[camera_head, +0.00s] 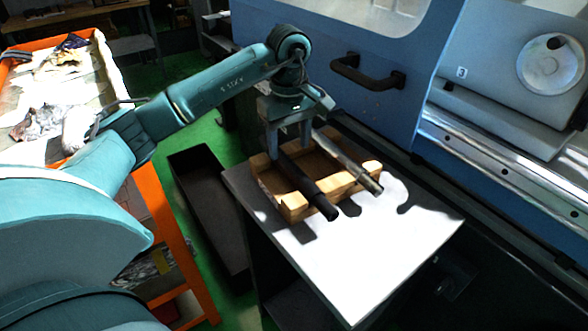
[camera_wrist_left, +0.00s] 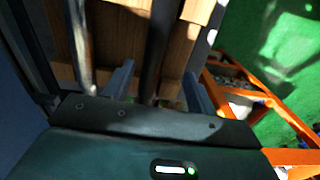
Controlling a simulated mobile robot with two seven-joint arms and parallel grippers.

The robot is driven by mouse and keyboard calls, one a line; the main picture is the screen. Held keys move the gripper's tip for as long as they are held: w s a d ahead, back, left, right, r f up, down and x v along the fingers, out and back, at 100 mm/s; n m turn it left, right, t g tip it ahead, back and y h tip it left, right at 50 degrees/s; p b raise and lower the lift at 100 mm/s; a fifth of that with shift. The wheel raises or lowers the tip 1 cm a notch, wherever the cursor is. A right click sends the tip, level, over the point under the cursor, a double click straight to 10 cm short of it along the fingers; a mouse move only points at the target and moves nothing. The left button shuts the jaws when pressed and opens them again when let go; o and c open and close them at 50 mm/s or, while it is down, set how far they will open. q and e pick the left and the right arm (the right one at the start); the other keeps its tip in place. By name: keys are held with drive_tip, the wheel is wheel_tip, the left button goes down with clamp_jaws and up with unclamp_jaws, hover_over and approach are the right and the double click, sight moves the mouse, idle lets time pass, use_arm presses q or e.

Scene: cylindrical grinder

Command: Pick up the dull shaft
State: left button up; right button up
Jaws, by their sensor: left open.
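Two shafts lie side by side across a wooden cradle (camera_head: 296,207) on a small table. The dull shaft (camera_head: 311,189) is the dark, matte one on the left. The other shaft (camera_head: 352,168) is shinier metal and lies to its right. My left gripper (camera_head: 289,150) is open, pointing down over the far part of the dull shaft, one finger to each side. In the left wrist view the dull shaft (camera_wrist_left: 157,45) runs between the two open fingers, and the shinier shaft (camera_wrist_left: 81,45) is outside them. Finger contact cannot be told. My right gripper is not in view.
The table (camera_head: 345,262) has a bare white top in front of the cradle. A blue machine (camera_head: 310,55) with a dark door handle (camera_head: 368,75) stands close behind. A dark bin (camera_head: 205,205) and an orange-framed cart (camera_head: 174,235) are to the left.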

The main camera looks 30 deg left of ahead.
sight(293, 165)
use_arm(q)
drive_tip(key=f, duration=0.2)
drive_tip(key=f+p, duration=0.1)
drive_tip(key=f, duration=0.4)
drive_tip(key=shift+w+d+f, duration=0.2)
drive_tip(key=shift+w+f, duration=0.05)
drive_tip(key=shift+w, duration=0.1)
drive_tip(key=shift+c, duration=0.3)
clamp_jaws()
drive_tip(key=shift+w+r, duration=0.15)
drive_tip(key=shift+r, duration=0.15)
